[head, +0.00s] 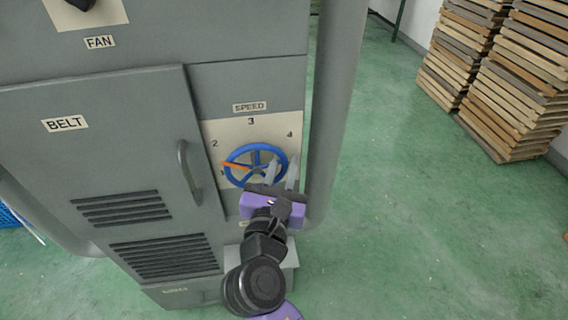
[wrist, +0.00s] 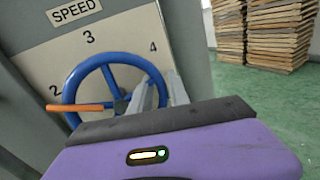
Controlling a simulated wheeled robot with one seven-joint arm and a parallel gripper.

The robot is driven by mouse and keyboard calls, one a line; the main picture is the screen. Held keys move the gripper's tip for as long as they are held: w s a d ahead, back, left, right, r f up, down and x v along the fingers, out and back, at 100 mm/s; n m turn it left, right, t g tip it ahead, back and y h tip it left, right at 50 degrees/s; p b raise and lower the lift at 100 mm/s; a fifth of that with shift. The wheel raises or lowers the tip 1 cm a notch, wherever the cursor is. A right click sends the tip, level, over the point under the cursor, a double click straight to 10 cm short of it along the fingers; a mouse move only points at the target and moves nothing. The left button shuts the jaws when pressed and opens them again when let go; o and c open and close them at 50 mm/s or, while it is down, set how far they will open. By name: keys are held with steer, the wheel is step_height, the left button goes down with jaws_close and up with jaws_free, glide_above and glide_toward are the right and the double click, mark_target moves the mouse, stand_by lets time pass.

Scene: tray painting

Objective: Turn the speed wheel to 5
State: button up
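The blue speed wheel (head: 256,148) is on a pale dial plate under the SPEED label, and it also shows in the wrist view (wrist: 110,57). Its orange pointer (head: 237,166) points left, between 1 and 2 and closer to 1; it also shows in the wrist view (wrist: 82,107). The numbers 2, 3 and 4 are readable; no 5 can be seen, and my gripper covers the lower right of the dial. My gripper (head: 282,171) is at the wheel's lower right, with its two fingers apart and the rim seemingly between them. Contact cannot be told.
The wheel is on a grey machine cabinet (head: 150,95) with a BELT door and its handle (head: 188,172) to the left. A thick grey pipe (head: 335,90) stands close at the right. Stacked wooden trays (head: 515,85) are farther right; the green floor between is clear.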

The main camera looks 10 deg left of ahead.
jaws_close()
steer(key=shift+p, duration=0.35)
